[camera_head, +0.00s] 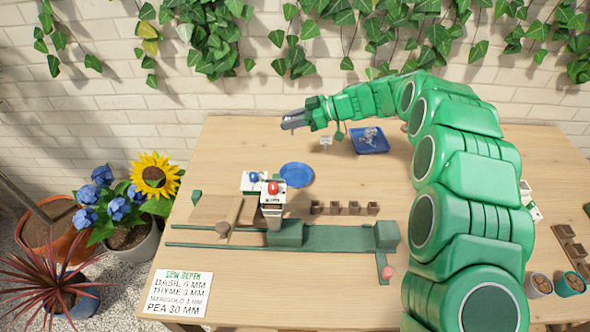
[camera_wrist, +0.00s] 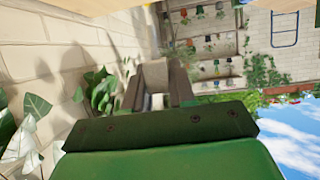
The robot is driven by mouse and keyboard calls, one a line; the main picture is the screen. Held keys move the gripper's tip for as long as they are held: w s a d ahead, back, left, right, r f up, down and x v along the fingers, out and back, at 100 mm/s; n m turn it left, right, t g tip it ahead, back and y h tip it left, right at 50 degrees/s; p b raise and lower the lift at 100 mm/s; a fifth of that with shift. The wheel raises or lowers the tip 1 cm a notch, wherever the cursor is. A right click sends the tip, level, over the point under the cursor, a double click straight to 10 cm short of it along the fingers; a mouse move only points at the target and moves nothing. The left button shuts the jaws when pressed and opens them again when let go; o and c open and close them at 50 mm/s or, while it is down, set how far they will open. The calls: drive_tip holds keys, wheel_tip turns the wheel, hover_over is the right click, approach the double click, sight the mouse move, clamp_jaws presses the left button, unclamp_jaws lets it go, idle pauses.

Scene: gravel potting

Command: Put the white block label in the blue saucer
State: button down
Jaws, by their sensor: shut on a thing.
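The blue saucer (camera_head: 296,175) is a round, flat dish on the table, with nothing visible in it. My gripper (camera_head: 290,121) points left, level, above the back of the table and behind the saucer. It is shut on a small pale piece (camera_wrist: 157,101), seen between the fingers in the wrist view. The fingers hide most of it, so I cannot tell whether it is the white block label. A small white block with dark marks (camera_head: 326,141) shows below my wrist, right of and behind the saucer.
A square blue tray (camera_head: 370,141) holding pale items stands at the back. A white box with a red knob (camera_head: 272,192) stands front-left of the saucer, near a green rail (camera_head: 335,237). Small brown pots (camera_head: 345,208) stand in a row. A brick wall is behind.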

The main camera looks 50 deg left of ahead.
drive_tip(key=s+d+f+n+g, duration=0.1)
drive_tip(key=s+d+f, duration=0.1)
drive_tip(key=d+f, duration=0.2)
hover_over(297, 177)
drive_tip(key=shift+h, duration=0.3)
drive_tip(key=shift+s+a+f, duration=0.1)
drive_tip(key=shift+f, duration=2.35)
drive_tip(key=shift+s+a+f, duration=0.1)
drive_tip(key=shift+f, duration=2.35)
drive_tip(key=shift+f, duration=0.1)
drive_tip(key=c, duration=0.9)
unclamp_jaws()
drive_tip(key=shift+c, duration=0.2)
drive_tip(key=shift+w+d+r, duration=0.2)
drive_tip(key=shift+w+d, duration=0.05)
drive_tip(key=v, duration=1.1)
drive_tip(key=shift+w, duration=0.15)
